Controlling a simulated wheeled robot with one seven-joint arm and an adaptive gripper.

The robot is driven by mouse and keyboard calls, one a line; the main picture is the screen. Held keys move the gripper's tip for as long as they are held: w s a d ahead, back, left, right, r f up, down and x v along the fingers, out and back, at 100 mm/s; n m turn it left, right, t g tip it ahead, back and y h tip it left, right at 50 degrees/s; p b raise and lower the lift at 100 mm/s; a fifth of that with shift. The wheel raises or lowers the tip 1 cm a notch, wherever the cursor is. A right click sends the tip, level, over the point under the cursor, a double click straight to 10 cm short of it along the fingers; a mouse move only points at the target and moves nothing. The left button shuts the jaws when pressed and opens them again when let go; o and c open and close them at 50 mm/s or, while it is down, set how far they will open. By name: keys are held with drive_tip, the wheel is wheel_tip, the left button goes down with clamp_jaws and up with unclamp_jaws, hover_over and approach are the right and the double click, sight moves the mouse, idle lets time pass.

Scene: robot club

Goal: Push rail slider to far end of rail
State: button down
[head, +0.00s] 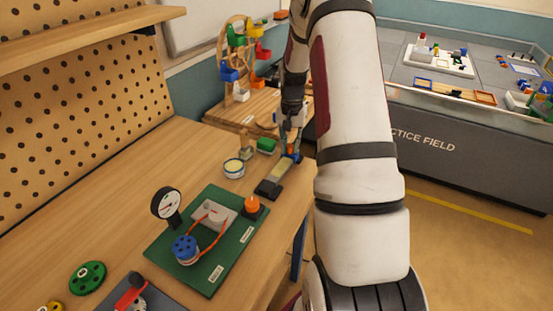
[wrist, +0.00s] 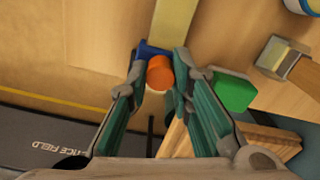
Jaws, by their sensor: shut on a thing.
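The rail (head: 279,174) is a short pale strip on the wooden bench, with a dark block at its near end. The blue slider with an orange knob (head: 290,152) is at the rail's far end, close to the bench edge. In the wrist view the orange knob (wrist: 160,73) sits between the fingertips, with the blue slider body (wrist: 148,49) just behind it and the rail (wrist: 173,22) running away at the top. My gripper (wrist: 160,66) is shut on the knob. In the head view my arm partly hides the fingers.
A green block (head: 265,146) and a round tin (head: 234,168) stand left of the rail. A green board (head: 170,249) with a gauge and blue knob lies nearer. A small wooden table with a colourful wheel (head: 245,52) stands behind. Floor lies to the right.

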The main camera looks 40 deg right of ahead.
drive_tip(key=shift+w+d+b, duration=0.15)
drive_tip(key=shift+w+d, duration=0.05)
drive_tip(key=shift+d, duration=0.3)
drive_tip(key=shift+w+d+b, duration=0.15)
drive_tip(key=shift+w+d, duration=0.05)
drive_tip(key=shift+d, duration=0.3)
drive_tip(key=c, duration=1.4)
unclamp_jaws()
drive_tip(key=shift+r, duration=0.1)
wheel_tip(320, 180, up, 12)
drive_tip(key=shift+f, duration=0.1)
